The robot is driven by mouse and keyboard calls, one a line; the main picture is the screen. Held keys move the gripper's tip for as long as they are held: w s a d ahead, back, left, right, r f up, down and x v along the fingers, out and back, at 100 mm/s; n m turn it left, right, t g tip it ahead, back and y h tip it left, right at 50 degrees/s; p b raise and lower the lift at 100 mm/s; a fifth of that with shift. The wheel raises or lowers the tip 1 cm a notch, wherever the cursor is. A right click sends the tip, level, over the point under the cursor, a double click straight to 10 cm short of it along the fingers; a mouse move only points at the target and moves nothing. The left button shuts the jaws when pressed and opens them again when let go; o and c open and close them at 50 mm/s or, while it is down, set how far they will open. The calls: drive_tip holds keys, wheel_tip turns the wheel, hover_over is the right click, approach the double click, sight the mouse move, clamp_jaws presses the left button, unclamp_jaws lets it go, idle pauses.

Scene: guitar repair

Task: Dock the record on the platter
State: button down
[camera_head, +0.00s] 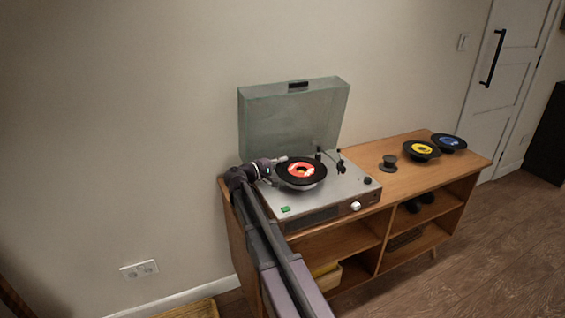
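A black record (317,177) with a red-orange label lies roughly level over the turntable (345,190). A pale rim of the platter (302,187) shows just below the record's front edge. I cannot tell whether the record rests on the platter or is slightly above it. The spindle is hidden. My gripper (279,162) is at the record's left edge, coming in from the left; its fingers are too small to tell whether they are shut on the record. The tonearm (340,163) stands to the right of the record.
The clear lid (290,120) is raised behind the record. On the wooden cabinet (405,178) to the right are a dark spool-shaped stand (388,164), a yellow-label record (421,149) and a blue-label record (449,142). The wall is close behind the lid.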

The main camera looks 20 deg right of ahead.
sight(256, 183)
drive_tip(key=shift+f+b, duration=0.8)
idle(0.8)
drive_tip(key=c, duration=1.1)
unclamp_jaws()
drive_tip(key=shift+a, duration=0.1)
drive_tip(key=shift+v, duration=5.45)
